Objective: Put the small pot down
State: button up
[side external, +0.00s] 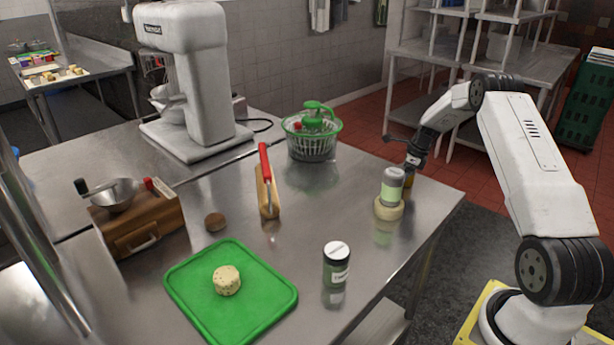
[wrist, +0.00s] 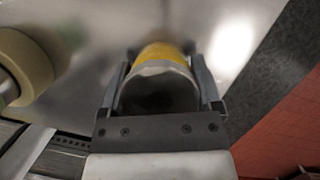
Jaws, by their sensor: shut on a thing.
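The small pot (wrist: 165,55) has a yellow body and a grey, dark-topped end in the wrist view. My gripper (wrist: 163,90) is shut on it, one finger on each side. In the side external view my gripper (side external: 411,165) is by the table's right edge, and only a little yellow of the pot (side external: 408,181) shows below it, partly hidden behind a jar. I cannot tell whether the pot touches the steel table (side external: 340,210).
A grey-lidded jar (side external: 391,188) stands on a pale round piece (side external: 388,209) close by; a pale round thing (wrist: 25,70) shows left in the wrist view. A spice jar (side external: 337,265), green board (side external: 185,275) and salad spinner (side external: 311,135) stand farther off. Bare steel lies between.

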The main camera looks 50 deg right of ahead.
jog(key=o, duration=1.2)
jog(key=shift+c, duration=0.2)
jog(key=v, duration=1.2)
jog(key=shift+r, duration=0.1)
